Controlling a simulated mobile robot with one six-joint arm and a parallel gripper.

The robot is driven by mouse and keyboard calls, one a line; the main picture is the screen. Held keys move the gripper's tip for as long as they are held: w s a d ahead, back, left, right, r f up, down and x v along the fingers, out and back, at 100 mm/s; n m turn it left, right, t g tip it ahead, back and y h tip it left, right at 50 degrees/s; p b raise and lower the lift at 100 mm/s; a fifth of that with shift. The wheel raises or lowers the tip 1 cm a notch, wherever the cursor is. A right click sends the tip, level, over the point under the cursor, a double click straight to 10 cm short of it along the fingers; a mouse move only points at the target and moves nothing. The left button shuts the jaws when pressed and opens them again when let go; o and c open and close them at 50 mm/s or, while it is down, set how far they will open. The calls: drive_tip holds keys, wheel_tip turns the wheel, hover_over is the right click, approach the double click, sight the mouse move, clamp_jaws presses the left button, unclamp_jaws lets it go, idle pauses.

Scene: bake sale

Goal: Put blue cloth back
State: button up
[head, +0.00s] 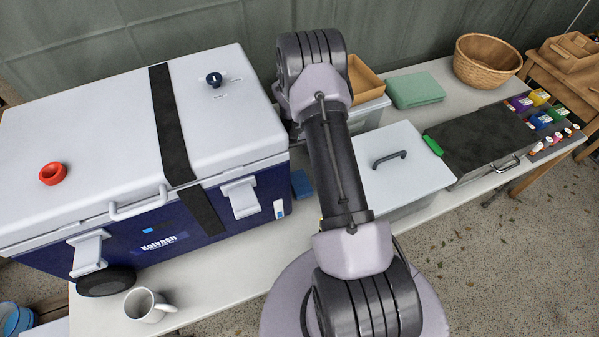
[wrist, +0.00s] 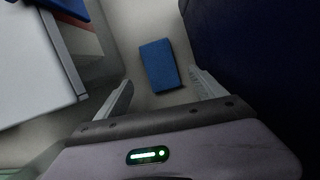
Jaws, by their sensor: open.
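The blue cloth (head: 301,184) is a small folded rectangle on the table, in the gap between the big cooler and the white lidded box. In the wrist view the blue cloth (wrist: 159,66) lies flat, ahead of my gripper and between the lines of its two fingers. My gripper (wrist: 161,78) is open and empty, with one finger to each side of the cloth's near end in the picture. The fingers look apart from the cloth; their height above it is hard to tell. In the head view my arm hides the gripper.
The blue and white cooler (head: 240,135) stands left of the gap, the white lidded box (head: 405,165) right of it. A green folded cloth (head: 414,90) and a wicker basket (head: 487,60) are behind. A white mug (head: 148,306) stands in front. Another blue flat thing (wrist: 66,8) shows at upper left.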

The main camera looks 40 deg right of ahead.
drive_tip(key=p+v, duration=0.1)
drive_tip(key=v, duration=0.3)
drive_tip(key=shift+w+r, duration=0.1)
drive_tip(key=shift+r, duration=0.15)
